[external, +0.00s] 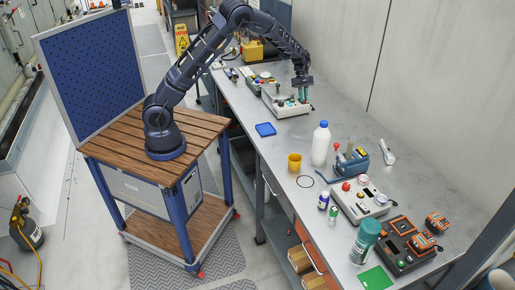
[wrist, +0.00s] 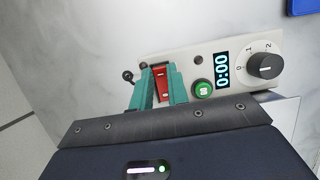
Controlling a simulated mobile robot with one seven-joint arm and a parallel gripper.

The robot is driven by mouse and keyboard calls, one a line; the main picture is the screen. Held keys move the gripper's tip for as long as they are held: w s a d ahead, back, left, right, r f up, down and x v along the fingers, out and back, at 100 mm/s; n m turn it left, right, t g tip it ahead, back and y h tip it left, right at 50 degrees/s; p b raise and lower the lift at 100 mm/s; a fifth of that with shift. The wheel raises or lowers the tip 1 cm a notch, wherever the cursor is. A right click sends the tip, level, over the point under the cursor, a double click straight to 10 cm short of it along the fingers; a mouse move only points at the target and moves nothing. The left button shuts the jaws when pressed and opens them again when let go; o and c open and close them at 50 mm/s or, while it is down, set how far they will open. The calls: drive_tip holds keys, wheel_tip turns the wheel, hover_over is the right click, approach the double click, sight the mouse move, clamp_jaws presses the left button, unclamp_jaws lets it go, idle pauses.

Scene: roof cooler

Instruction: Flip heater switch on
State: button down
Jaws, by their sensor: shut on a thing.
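The heater panel (wrist: 190,62) is a pale box face with a red rocker switch (wrist: 162,84), a green button (wrist: 203,88), a lit display reading 0:00 (wrist: 222,71) and a black knob (wrist: 265,66) marked 0, 1, 2. The box (external: 284,106) stands on the long grey bench in the external view. My gripper (wrist: 160,76) has teal fingers, one on each side of the red switch, and is shut on it. In the external view my gripper (external: 303,97) points down onto the box. Which way the rocker is tilted I cannot tell.
Tools and another box lie behind.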

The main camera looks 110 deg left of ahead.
drive_tip(key=shift+w+d+f+g+y, duration=0.1)
drive_tip(key=shift+w+d+g+y, duration=0.1)
drive_tip(key=shift+g+y, duration=0.3)
drive_tip(key=shift+w+d+f+g+y, duration=0.1)
drive_tip(key=shift+d+g+y, duration=0.05)
drive_tip(key=shift+g+y, duration=0.3)
drive_tip(key=c, duration=1.4)
unclamp_jaws()
drive_tip(key=shift+o, duration=0.2)
drive_tip(key=shift+r, duration=0.1)
wheel_tip(320, 180, up, 11)
drive_tip(key=shift+s+a, duration=0.25)
